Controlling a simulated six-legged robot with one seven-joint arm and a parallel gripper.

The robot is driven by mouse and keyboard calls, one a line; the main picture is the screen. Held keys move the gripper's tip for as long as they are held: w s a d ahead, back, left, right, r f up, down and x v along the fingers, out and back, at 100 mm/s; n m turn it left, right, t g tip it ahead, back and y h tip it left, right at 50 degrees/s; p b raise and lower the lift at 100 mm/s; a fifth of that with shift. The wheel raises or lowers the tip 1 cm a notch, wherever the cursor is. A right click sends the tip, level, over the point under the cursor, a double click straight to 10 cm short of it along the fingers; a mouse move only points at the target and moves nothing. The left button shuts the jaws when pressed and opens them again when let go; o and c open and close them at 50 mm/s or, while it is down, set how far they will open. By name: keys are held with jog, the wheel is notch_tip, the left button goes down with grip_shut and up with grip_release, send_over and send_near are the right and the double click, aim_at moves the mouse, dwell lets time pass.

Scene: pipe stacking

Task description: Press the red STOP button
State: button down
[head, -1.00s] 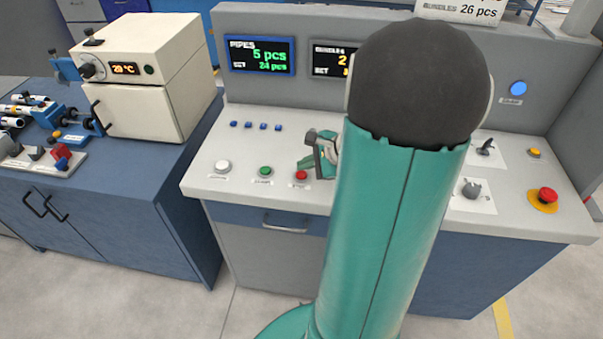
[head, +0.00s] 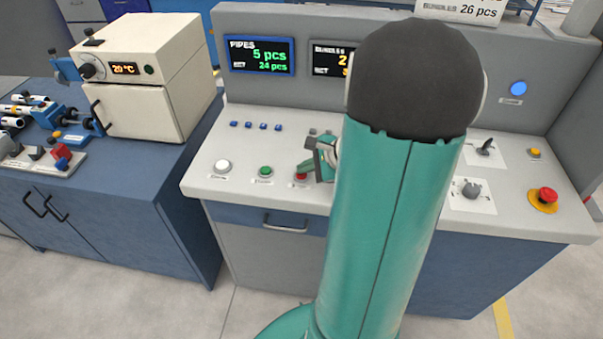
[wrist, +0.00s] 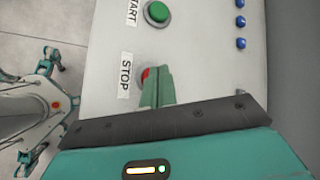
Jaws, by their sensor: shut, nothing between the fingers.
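The red STOP button (head: 301,176) is on the light grey console top, to the right of the green START button (head: 265,171). In the wrist view the STOP button (wrist: 147,76) is partly hidden behind the fingers of my gripper (wrist: 157,84), beside its STOP label (wrist: 125,75). My gripper is shut with nothing in it. In the head view my gripper (head: 308,170) is over the STOP button and covers part of it. I cannot tell whether the fingertips touch the button or whether it is pressed down.
A white button (head: 222,166) is left of the green one, and several small blue buttons (head: 256,126) are behind. A red emergency button (head: 547,195) on a yellow base is at the far right. The display (head: 260,55) reads 5 pcs. My arm hides the console's middle.

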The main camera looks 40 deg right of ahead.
aim_at(305, 175)
jog(key=shift+f, duration=0.2)
jog(key=shift+r, duration=0.1)
dwell(0.4)
jog(key=shift+r, duration=0.7)
jog(key=shift+r, duration=0.1)
jog(key=shift+r, duration=2.45)
